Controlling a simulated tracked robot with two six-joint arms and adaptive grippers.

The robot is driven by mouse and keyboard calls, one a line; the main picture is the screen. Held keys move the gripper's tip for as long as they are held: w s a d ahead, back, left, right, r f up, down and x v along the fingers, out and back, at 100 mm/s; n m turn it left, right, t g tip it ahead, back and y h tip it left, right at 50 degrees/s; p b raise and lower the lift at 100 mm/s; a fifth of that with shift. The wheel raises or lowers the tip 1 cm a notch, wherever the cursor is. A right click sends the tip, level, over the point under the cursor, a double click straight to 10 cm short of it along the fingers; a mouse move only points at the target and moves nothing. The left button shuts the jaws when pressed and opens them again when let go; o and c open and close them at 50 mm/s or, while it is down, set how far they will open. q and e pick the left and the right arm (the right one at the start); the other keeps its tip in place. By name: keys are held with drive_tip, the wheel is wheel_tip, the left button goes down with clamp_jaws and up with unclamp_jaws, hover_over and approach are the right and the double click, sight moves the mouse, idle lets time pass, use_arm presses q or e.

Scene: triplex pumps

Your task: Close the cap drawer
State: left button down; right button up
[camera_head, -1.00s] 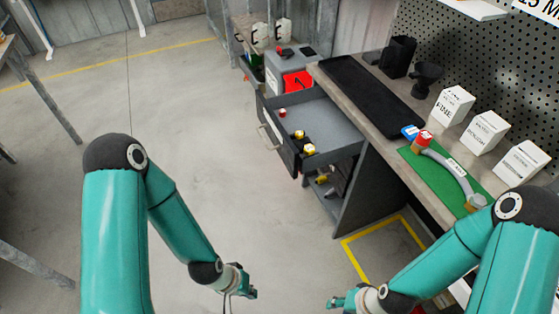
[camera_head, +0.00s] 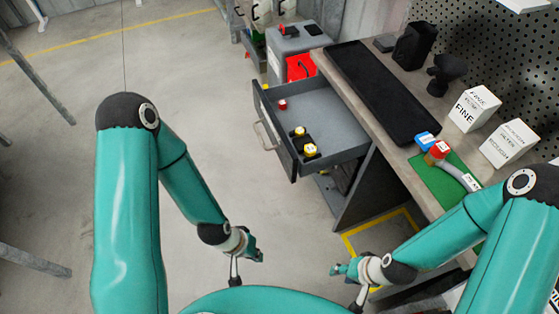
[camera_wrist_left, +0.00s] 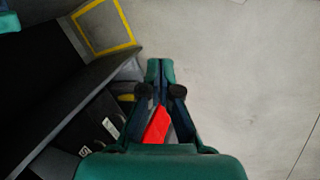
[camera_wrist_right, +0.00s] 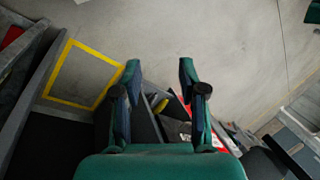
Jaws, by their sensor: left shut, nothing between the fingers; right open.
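The cap drawer (camera_head: 335,138) is pulled out from under the workbench in the head view, its handle (camera_head: 266,134) facing left. Inside lie a red cap (camera_head: 282,104) and two yellow caps (camera_head: 310,150), (camera_head: 300,131). My left gripper (camera_head: 258,256) is shut and empty, in front of and below the drawer, apart from it. It also shows in the left wrist view (camera_wrist_left: 160,90). My right gripper (camera_head: 338,270) is open and empty, low beside the bench, apart from the drawer; its two spread fingers show in the right wrist view (camera_wrist_right: 160,85).
A grey cabinet with a red panel (camera_head: 300,68) stands beyond the drawer. Floor left of the drawer is clear.

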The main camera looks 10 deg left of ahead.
drive_tip(key=shift+o, duration=0.3)
drive_tip(key=shift+o, duration=1.3)
drive_tip(key=shift+w, duration=0.1)
drive_tip(key=shift+o, duration=0.8)
use_arm(q)
drive_tip(key=w+a+r+n+t+h, duration=0.2)
drive_tip(key=w+a+r+n, duration=0.2)
drive_tip(key=w+r+n, duration=0.6)
drive_tip(key=w+a+r+n+t+h, duration=0.15)
drive_tip(key=w+a+r+n, duration=0.25)
drive_tip(key=w+r+n, duration=0.65)
drive_tip(key=n, duration=0.2)
approach(286, 166)
drive_tip(key=shift+t, duration=0.45)
drive_tip(key=x, duration=0.3)
drive_tip(key=s+x, duration=0.1)
drive_tip(key=x, duration=0.1)
drive_tip(key=shift+f+b, duration=0.4)
drive_tip(key=shift+f, duration=0.05)
drive_tip(key=shift+w+d, duration=0.3)
drive_tip(key=shift+d, duration=0.1)
use_arm(e)
drive_tip(key=shift+f, duration=0.35)
